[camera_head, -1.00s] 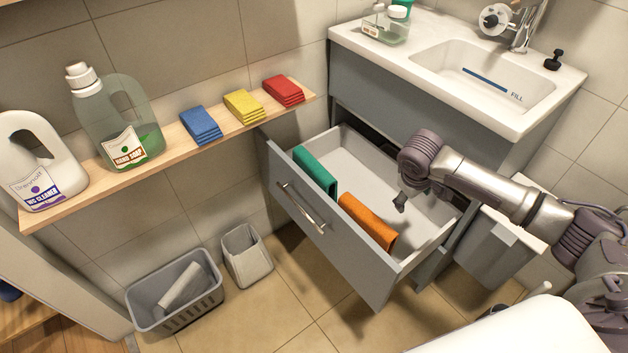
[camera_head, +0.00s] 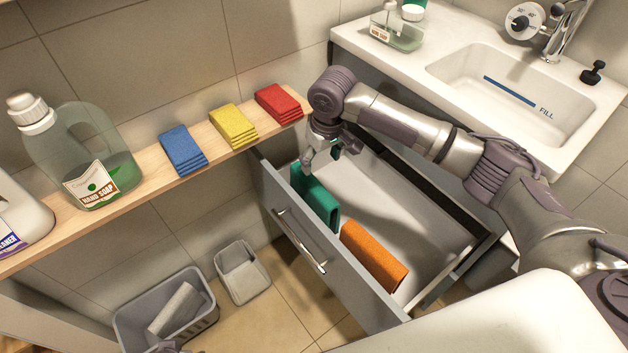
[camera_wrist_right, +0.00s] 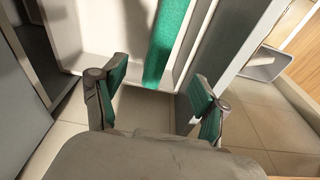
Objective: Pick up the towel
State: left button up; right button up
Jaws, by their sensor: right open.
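My right gripper (camera_head: 322,160) is above the far end of the green towel, open. In the right wrist view my two fingers (camera_wrist_right: 155,95) are spread with nothing between them, and the green towel (camera_wrist_right: 170,45) shows beyond them, apart from the fingers.
The drawer (camera_head: 430,232) stands pulled out below the sink (camera_head: 515,95). A wooden shelf (camera_head: 145,187) to the left holds blue (camera_head: 183,149), yellow (camera_head: 233,125) and red (camera_head: 279,102) folded cloths and bottles. A basket (camera_head: 165,310) and a small bin (camera_head: 242,272) stand on the floor.

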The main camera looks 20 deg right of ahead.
aim_at(315, 184)
jog(key=f, duration=0.2)
jog(key=w+f+b, duration=0.1)
jog(key=f, duration=0.1)
jog(key=f+b, duration=0.1)
jog(key=f, duration=0.2)
jog(key=shift+w+a+f, duration=0.1)
jog(key=shift+w+a, duration=0.1)
jog(key=shift+a, duration=0.15)
jog(key=shift+w+f+b, duration=0.1)
jog(key=shift+f+b, duration=0.2)
jog(key=shift+f, duration=0.6)
notch_tip(315, 184, down, 3)
jog(key=shift+w+a+r+b, duration=0.15)
jog(key=shift+b, duration=0.7)
jog(key=shift+w+f, duration=0.15)
jog(key=shift+f, duration=0.7)
pick_arm(q)
notch_tip(315, 184, up, 6)
jog(key=w+t, duration=0.1)
jog(key=t, duration=0.1)
jog(key=shift+w+d+r, duration=0.15)
jog(key=shift+d, duration=0.1)
pick_arm(e)
grip_shut()
